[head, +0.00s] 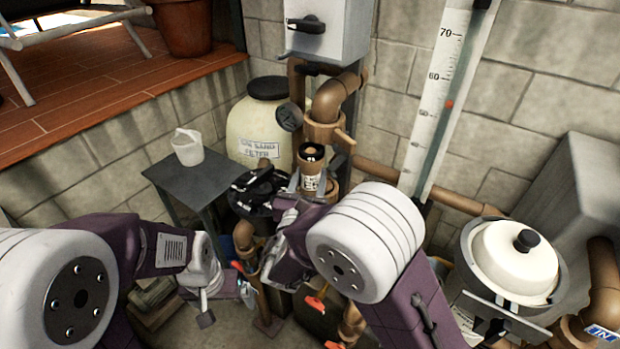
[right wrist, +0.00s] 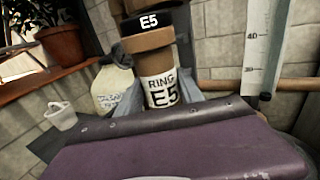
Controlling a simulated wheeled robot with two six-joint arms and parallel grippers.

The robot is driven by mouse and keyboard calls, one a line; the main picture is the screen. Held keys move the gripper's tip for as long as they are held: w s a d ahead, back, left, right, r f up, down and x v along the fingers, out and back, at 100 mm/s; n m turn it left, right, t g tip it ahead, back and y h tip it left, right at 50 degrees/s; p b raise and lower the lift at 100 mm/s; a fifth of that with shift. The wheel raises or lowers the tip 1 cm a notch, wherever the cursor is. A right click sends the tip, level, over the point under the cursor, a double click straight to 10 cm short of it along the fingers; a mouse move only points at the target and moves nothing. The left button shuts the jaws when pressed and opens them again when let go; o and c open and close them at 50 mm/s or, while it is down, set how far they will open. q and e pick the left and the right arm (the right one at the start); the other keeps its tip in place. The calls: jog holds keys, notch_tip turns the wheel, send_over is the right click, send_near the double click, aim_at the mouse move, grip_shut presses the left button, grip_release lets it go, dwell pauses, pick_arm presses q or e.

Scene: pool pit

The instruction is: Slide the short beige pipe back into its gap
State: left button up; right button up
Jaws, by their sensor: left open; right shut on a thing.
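The short beige pipe (head: 311,168) stands nearly upright near the middle of the head view, with a dark end at its top and a white label. In the right wrist view the pipe (right wrist: 152,62) shows a black "E5" band and a "RING E5" label. My right gripper (head: 302,193) is shut on it; grey fingers show on both sides of it in the right wrist view. The upper beige pipe fitting (head: 325,132) is just above and behind it. I cannot tell how the pipe lines up with its gap. My left gripper (head: 222,293) is open, low at left.
A cream sand filter tank (head: 250,132) stands behind. A grey side table (head: 200,180) holds a white jug (head: 187,148). A measuring board (head: 438,95) leans right of the pipework. A white-lidded pot (head: 512,262) stands at right. Valves and pipes crowd the floor.

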jog(key=shift+w+d, duration=0.1)
jog(key=shift+w, duration=0.05)
dwell(0.5)
jog(key=shift+w+d+b, duration=0.4)
jog(key=shift+w+d, duration=0.4)
jog(key=shift+w, duration=0.25)
dwell(0.4)
jog(key=shift+w, duration=0.15)
dwell(0.4)
jog(key=shift+w+d+b, duration=0.4)
jog(key=shift+w+d, duration=0.15)
jog(key=shift+w, duration=0.1)
jog(key=shift+w+d, duration=0.1)
jog(key=shift+r, duration=0.1)
jog(key=shift+w+d, duration=0.1)
dwell(0.3)
